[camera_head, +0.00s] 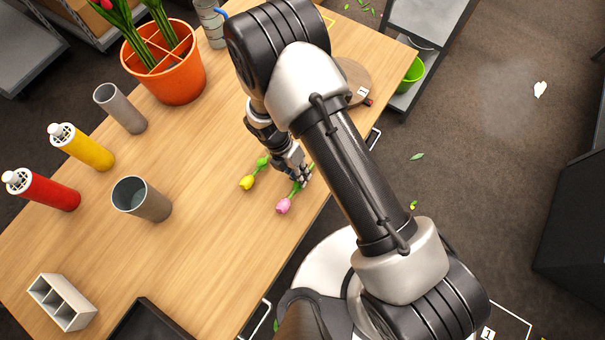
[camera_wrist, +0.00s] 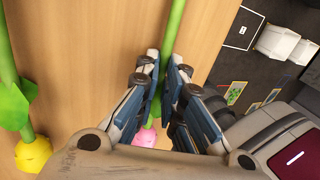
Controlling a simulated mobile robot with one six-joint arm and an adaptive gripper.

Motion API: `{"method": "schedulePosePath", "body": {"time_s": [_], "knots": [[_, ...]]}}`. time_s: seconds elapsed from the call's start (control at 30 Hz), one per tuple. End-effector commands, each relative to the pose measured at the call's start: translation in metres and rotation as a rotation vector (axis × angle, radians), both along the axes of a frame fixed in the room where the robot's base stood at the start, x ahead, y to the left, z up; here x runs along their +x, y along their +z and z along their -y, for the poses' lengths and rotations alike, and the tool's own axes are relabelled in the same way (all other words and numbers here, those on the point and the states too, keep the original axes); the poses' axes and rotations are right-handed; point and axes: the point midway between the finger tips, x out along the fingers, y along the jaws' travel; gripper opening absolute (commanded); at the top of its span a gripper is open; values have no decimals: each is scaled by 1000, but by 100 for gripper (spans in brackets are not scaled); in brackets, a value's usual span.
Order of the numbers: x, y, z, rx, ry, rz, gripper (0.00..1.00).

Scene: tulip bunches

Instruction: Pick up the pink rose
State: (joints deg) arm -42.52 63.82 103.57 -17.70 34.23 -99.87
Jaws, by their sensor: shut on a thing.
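The pink flower (camera_head: 283,206) looks like a tulip and lies on the wooden table near its right edge. Its pink head also shows low in the wrist view (camera_wrist: 146,136), partly hidden behind my gripper. My gripper (camera_head: 302,178) is at its green stem (camera_wrist: 172,30), above the head. In the wrist view my gripper's fingers (camera_wrist: 166,68) are closed around the stem, with the stem between them. The flower appears to be at or very near the table surface; I cannot tell if it is raised.
A yellow tulip (camera_head: 247,183) lies just left of the pink one. An orange divided pot (camera_head: 178,82) with tulips stands farther back. Grey cups (camera_head: 150,205), a yellow bottle (camera_head: 86,150), a red bottle (camera_head: 48,192) and a white divided box (camera_head: 62,303) stand left. Bare table lies between.

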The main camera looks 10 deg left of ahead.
Motion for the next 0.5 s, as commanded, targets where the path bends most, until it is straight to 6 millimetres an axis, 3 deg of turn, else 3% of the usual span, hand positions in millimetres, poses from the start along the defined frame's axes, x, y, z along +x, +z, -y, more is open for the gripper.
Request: {"method": "schedulePosePath", "body": {"time_s": [0.27,0.5], "knots": [[1,15,-1,1,-1,1,0],[1,67,-1,3,1,3,0]]}}
